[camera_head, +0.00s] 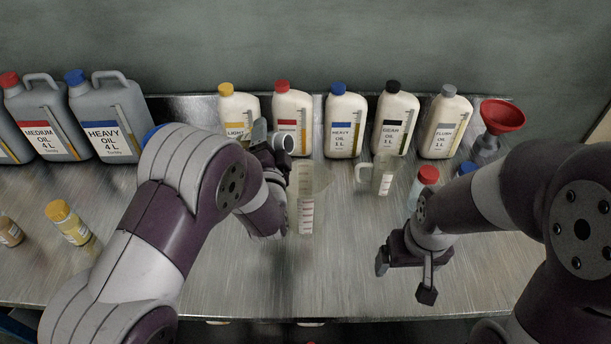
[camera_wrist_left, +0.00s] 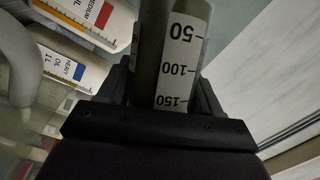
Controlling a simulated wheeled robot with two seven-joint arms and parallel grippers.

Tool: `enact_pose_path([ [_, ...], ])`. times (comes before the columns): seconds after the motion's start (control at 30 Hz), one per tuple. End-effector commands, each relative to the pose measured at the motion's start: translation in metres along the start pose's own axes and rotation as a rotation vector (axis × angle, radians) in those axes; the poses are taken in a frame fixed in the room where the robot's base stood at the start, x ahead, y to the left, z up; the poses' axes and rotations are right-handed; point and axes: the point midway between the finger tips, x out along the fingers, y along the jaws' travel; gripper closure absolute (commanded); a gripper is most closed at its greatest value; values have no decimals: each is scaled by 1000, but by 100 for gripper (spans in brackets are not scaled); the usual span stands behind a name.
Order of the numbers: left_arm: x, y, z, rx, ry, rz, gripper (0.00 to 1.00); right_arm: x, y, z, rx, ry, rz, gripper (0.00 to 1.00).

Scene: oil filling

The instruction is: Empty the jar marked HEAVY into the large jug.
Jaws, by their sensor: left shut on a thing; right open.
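My left gripper (camera_head: 272,150) is shut on a small jar (camera_head: 284,143), tipped over with its pale round end facing right. The left wrist view shows the jar (camera_wrist_left: 178,50) between the fingers, with a scale reading 50, 100 and 150 upside down. No HEAVY mark shows on it, and I cannot tell what is inside. The clear large jug (camera_head: 306,205), with a printed scale, stands upright just below and right of the held jar. I see no clear stream between them. My right gripper (camera_head: 405,276) is open and empty, right of the jug.
A smaller clear jug (camera_head: 382,176) stands right of the large one. Several oil bottles (camera_head: 345,125) line the back, with grey cans (camera_head: 103,125) at left. A red funnel (camera_head: 502,116), a red-capped jar (camera_head: 427,176) and a yellow-capped jar (camera_head: 68,222) stand around. The front middle is clear.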

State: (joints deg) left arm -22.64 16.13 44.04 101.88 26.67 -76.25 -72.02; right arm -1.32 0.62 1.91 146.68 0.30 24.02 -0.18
Motion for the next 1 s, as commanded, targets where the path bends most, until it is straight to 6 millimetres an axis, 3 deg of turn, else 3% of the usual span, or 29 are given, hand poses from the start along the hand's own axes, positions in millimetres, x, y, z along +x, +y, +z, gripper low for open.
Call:
enact_pose_path([
  [1.0, -2, -6, -8, 111, 29, -47, 71, 2, 0, 0, 0, 0, 0, 11],
])
